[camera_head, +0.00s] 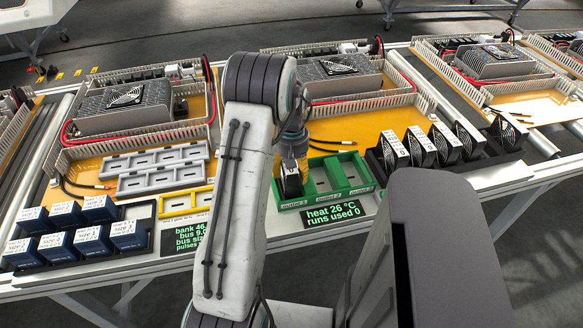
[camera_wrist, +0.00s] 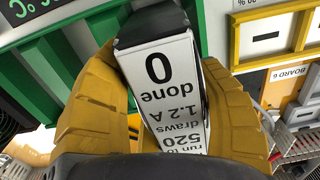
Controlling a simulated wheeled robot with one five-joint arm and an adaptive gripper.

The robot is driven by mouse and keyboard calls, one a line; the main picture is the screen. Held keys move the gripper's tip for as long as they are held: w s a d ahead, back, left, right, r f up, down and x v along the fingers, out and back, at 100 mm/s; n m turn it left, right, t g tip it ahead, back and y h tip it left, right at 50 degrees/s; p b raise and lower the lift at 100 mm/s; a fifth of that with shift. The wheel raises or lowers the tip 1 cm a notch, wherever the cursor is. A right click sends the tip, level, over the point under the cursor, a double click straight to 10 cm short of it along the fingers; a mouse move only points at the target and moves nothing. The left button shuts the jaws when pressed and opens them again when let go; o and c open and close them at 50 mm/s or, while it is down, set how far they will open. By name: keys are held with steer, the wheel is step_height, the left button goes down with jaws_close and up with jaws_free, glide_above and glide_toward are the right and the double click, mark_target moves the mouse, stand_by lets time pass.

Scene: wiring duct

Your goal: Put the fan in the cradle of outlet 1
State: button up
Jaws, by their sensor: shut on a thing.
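My gripper (camera_head: 292,158) is shut on a fan (camera_head: 290,182), a black part with a white label, at outlet 1, the left bay of the green cradle block (camera_head: 347,193). The wrist view shows my yellow fingers (camera_wrist: 162,70) on both sides of the fan (camera_wrist: 165,85), whose label reads "0", "done" and "draws 1.2 A". The green block (camera_wrist: 60,75) lies beside it. The fan's lower end looks level with the bay walls; I cannot tell whether it is fully seated. The other two bays look empty. My arm hides part of the scene left of the block.
Several more fans (camera_head: 437,147) stand in a black rack right of the green block. Blue labelled boxes (camera_head: 77,215) sit in a black tray at left. Grey holders (camera_head: 160,178) and a yellow holder (camera_head: 185,201) lie between. A display (camera_head: 335,214) reads "heat 26 °C, runs used 0".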

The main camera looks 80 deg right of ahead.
steer(key=shift+f, duration=0.25)
steer(key=shift+f, duration=0.2)
steer(key=o, duration=1.3)
steer(key=shift+c, duration=0.2)
steer(key=shift+r, duration=0.15)
step_height(320, 180, up, 10)
steer(key=shift+r+b, duration=0.15)
steer(key=shift+b, duration=0.9)
steer(key=shift+r, duration=0.95)
